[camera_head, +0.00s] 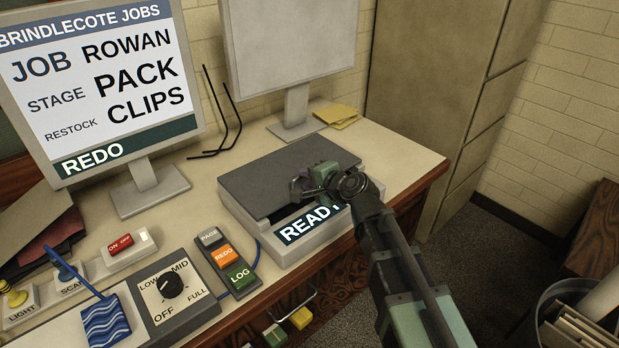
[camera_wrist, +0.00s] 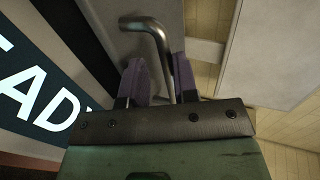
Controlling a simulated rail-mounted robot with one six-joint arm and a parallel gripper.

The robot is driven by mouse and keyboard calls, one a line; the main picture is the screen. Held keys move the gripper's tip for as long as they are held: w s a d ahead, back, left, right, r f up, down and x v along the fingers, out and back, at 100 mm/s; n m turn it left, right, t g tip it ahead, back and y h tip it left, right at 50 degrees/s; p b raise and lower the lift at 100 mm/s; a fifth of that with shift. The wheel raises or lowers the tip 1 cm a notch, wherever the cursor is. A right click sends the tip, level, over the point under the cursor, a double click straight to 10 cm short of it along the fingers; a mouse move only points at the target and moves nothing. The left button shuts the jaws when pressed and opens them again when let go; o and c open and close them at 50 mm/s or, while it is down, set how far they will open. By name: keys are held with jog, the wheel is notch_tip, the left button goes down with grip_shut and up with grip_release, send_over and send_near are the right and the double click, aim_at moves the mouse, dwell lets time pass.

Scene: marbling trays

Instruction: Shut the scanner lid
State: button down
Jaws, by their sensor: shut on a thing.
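The scanner (camera_head: 240,212) is a pale box on the desk with a dark grey lid (camera_head: 270,170) lying low and almost flat over it. A dark strip shows under the lid's front edge; my gripper partly hides that edge, so I cannot tell whether the lid touches the body. The scanner's front display (camera_head: 296,228) reads "READY", partly covered by my arm. My gripper (camera_head: 312,184) is at the lid's front right part. In the wrist view my purple fingers (camera_wrist: 158,85) are shut on a bent metal handle (camera_wrist: 150,28), which appears to be the lid's.
A button strip (camera_head: 228,262) and a dial box (camera_head: 172,300) stand left of the scanner. A monitor (camera_head: 290,50) and yellow papers (camera_head: 336,116) are behind it. A cabinet (camera_head: 430,80) stands behind the desk's right end. A bin (camera_head: 575,310) is at lower right.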

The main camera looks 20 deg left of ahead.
jog(key=c, duration=1.2)
grip_release()
jog(key=shift+s+d+f, duration=0.1)
jog(key=shift+s+f, duration=0.1)
jog(key=shift+f, duration=0.05)
jog(key=shift+o, duration=0.2)
jog(key=shift+s+d+r+p, duration=0.25)
jog(key=shift+s+d+p, duration=0.05)
jog(key=shift+p, duration=0.05)
jog(key=p+v, duration=0.3)
jog(key=v, duration=0.6)
jog(key=shift+d+r+p, duration=0.3)
jog(key=shift+d, duration=0.05)
jog(key=shift+s, duration=0.1)
jog(key=s+d+f+n+g+h, duration=0.5)
jog(key=d+f+n, duration=0.1)
jog(key=f+n, duration=0.15)
jog(key=s+d+f+g+h, duration=0.1)
jog(key=s+d+h, duration=0.1)
jog(key=d, duration=0.8)
jog(key=s+d+f+g+h, duration=0.1)
jog(key=d+h, duration=0.3)
jog(key=d, duration=0.6)
jog(key=shift+s+f+m+g, duration=0.35)
jog(key=shift+s+f+g, duration=0.1)
jog(key=shift+s, duration=0.15)
